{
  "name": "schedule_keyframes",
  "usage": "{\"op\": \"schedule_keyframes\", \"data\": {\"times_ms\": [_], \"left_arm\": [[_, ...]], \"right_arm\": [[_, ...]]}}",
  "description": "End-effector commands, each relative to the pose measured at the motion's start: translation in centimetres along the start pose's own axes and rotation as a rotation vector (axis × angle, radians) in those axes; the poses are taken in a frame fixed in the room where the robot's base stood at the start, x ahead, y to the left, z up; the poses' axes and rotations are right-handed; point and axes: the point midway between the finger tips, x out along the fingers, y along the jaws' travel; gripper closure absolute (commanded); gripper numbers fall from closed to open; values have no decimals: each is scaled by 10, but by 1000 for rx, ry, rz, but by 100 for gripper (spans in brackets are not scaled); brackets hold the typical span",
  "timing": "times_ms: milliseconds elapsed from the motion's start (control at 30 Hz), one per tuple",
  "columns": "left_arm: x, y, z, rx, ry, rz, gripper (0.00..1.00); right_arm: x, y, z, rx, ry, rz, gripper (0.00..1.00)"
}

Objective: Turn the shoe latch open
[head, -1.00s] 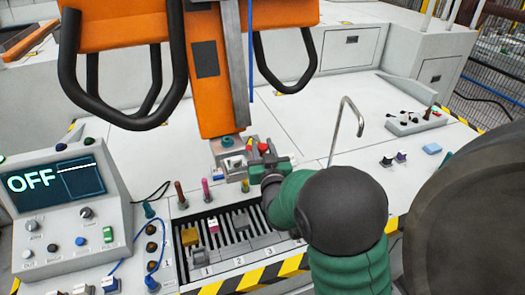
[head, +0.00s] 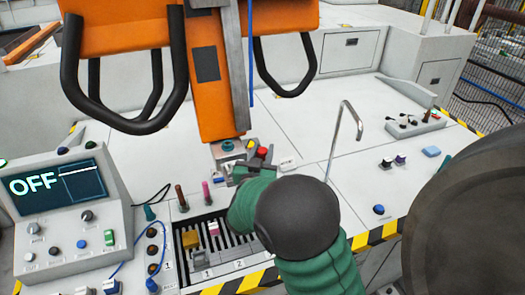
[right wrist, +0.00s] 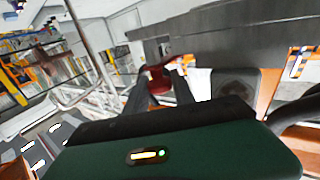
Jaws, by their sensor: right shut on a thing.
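The shoe latch shows as a small red handle (head: 262,152) at the foot of the orange column, beside a grey block (head: 228,150) with a teal round part. My right gripper (head: 258,161) is up against it, partly hidden by its own green wrist. In the right wrist view the red latch (right wrist: 158,78) sits between the two dark fingers (right wrist: 164,90), which are shut on it. How far the latch is turned cannot be told. My left gripper is not in view.
The orange column (head: 210,85) with black loop handles hangs above. A slotted tray (head: 195,262) with coloured pieces lies in front. A console (head: 65,215) reading OFF stands at left. A bent metal rod (head: 343,135) rises at right. The white deck behind is mostly clear.

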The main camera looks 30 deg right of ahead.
Motion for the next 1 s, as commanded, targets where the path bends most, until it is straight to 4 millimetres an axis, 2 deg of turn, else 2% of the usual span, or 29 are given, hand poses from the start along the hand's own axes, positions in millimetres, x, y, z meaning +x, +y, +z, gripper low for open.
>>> {"op": "schedule_keyframes", "data": {"times_ms": [133, 167, 300, 533, 667, 767, 1000], "left_arm": [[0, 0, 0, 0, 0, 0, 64], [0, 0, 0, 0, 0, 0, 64], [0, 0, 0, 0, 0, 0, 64], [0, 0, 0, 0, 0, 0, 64], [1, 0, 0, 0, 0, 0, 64], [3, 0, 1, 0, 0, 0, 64], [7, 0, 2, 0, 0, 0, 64]], "right_arm": [[0, -1, -3, 3, 6, -2, 100], [1, -1, -3, 3, 6, -2, 67], [0, -1, -2, 2, 5, -2, 50], [0, 0, -2, 2, 4, -2, 50], [-11, -1, -1, 2, 3, -4, 50], [-33, -2, 0, 1, 3, -7, 50], [-104, -2, 0, 2, 2, -8, 50]]}}
